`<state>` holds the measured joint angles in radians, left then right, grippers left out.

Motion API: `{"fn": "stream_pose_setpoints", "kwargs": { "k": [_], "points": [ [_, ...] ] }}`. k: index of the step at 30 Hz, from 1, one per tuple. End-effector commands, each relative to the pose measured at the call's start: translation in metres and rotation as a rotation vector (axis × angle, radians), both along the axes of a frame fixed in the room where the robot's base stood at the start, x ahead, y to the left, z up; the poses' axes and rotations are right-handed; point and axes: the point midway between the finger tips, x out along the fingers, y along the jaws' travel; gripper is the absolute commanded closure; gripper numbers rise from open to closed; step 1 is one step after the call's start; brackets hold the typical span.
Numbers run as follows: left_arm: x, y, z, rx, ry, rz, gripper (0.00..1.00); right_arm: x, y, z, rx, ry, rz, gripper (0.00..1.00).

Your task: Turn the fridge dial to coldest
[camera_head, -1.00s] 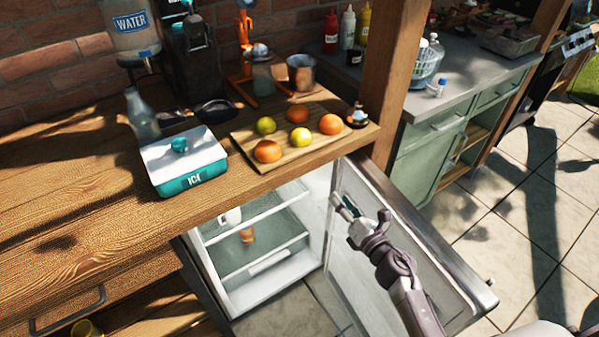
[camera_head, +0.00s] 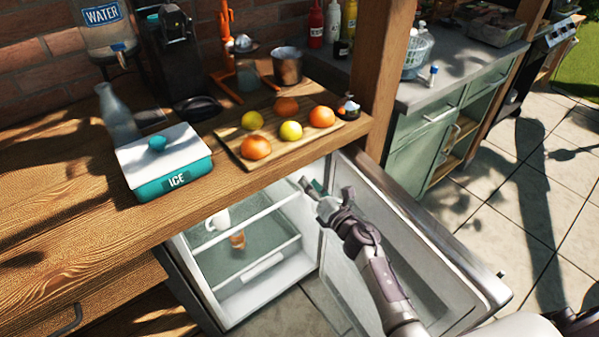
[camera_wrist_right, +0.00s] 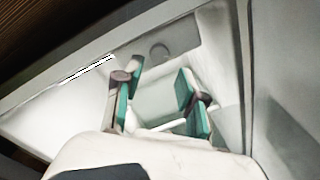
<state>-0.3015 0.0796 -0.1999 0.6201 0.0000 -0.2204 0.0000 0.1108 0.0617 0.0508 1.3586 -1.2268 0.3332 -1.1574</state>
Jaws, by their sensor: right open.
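The fridge stands open under the counter, its white inside (camera_head: 265,295) showing on the left and its door (camera_head: 440,265) swung out to the right. My right gripper (camera_head: 328,190) is at the upper right of the opening, just below the counter edge. In the right wrist view its two teal-padded fingers (camera_wrist_right: 158,100) are apart with nothing between them. A faint round grey shape, which looks like the dial (camera_wrist_right: 160,52), is on a grey panel beyond the fingertips, apart from them. Its setting marks cannot be read. My left gripper is not in view.
A white mug (camera_head: 218,220) and a small orange-brown item (camera_head: 237,240) are on the fridge shelves. Above, the wooden counter holds a teal ice box (camera_head: 170,180) and a board (camera_head: 235,150) with fruit. A wooden post (camera_head: 384,75) rises near the door.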

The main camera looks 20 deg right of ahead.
Motion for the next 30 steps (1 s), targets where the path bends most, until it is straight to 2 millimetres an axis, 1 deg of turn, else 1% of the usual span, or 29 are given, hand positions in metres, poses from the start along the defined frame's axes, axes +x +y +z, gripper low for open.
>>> {"fn": "stream_pose_setpoints", "kwargs": {
  "k": [1, 3, 6, 9, 14, 22, 27, 29, 30],
  "points": [
    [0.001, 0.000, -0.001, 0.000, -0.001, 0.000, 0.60, 0.012, 0.003, 0.001, 0.003, -0.002, 0.000, 0.60],
    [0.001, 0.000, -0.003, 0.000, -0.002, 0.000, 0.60, 0.024, 0.006, 0.000, 0.002, -0.001, -0.001, 0.60],
    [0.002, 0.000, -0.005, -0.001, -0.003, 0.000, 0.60, 0.040, 0.010, 0.000, 0.002, -0.001, 0.000, 0.60],
    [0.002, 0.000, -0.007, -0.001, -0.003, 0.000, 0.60, 0.050, 0.013, -0.001, 0.001, -0.001, 0.000, 0.60],
    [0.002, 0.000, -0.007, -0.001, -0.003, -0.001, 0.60, 0.058, 0.015, 0.000, 0.000, 0.000, 0.000, 0.60],
    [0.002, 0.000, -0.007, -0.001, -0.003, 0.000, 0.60, 0.059, 0.015, 0.000, 0.000, 0.000, 0.000, 0.60],
    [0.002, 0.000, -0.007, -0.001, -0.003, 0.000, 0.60, 0.059, 0.015, 0.000, 0.000, 0.000, 0.000, 0.88],
    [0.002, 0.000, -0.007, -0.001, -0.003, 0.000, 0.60, 0.058, 0.015, 0.000, 0.000, 0.000, 0.000, 0.98],
    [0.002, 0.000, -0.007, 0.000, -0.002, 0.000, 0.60, 0.058, 0.015, 0.000, 0.000, 0.000, 0.000, 1.00]
  ]
}}
